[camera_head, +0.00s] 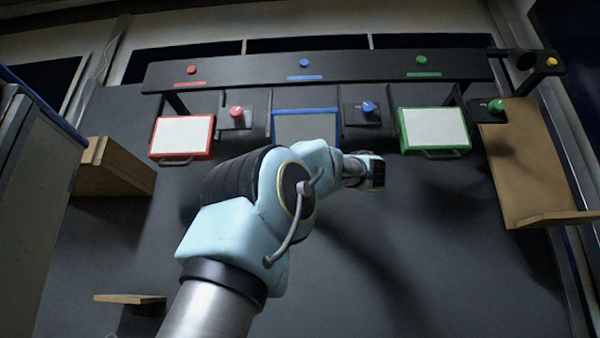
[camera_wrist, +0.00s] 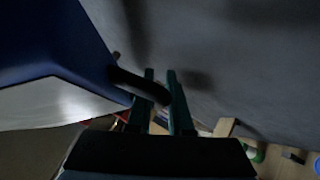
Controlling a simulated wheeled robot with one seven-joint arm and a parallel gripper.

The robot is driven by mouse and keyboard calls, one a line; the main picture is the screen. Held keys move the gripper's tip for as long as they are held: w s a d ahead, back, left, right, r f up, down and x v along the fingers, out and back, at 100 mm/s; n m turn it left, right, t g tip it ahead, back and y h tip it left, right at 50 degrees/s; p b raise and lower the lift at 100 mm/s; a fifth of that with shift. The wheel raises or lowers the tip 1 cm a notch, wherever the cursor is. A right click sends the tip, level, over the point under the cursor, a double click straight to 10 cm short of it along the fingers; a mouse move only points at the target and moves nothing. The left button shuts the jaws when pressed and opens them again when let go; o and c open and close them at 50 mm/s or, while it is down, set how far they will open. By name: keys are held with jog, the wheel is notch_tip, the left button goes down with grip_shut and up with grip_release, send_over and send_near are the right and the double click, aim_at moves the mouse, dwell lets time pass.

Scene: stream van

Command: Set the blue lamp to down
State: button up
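A blue knob (camera_head: 368,107) stands on a small black panel right of the blue-framed box (camera_head: 306,112). A blue lamp (camera_head: 304,63) sits on the long black bar above, over a blue label; I cannot tell its setting. My gripper (camera_head: 372,172) is seen from behind in the head view, below the blue knob. In the wrist view its two green fingers (camera_wrist: 160,78) are apart with a gap between them. A dark curved handle (camera_wrist: 140,84) on a blue body (camera_wrist: 50,35) crosses over the left finger and reaches into the gap. Whether it touches the fingers is unclear.
A red box (camera_head: 182,136) and red knob (camera_head: 236,113) are at left, a green box (camera_head: 434,130) and green knob (camera_head: 495,105) at right. A wooden shelf (camera_head: 525,165) stands far right, another wooden box (camera_head: 112,168) far left.

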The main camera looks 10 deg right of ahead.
jog(key=shift+o, duration=0.7)
jog(key=shift+s+r, duration=0.15)
jog(key=b+v, duration=0.3)
jog(key=v, duration=0.7)
jog(key=shift+s+d+f, duration=0.25)
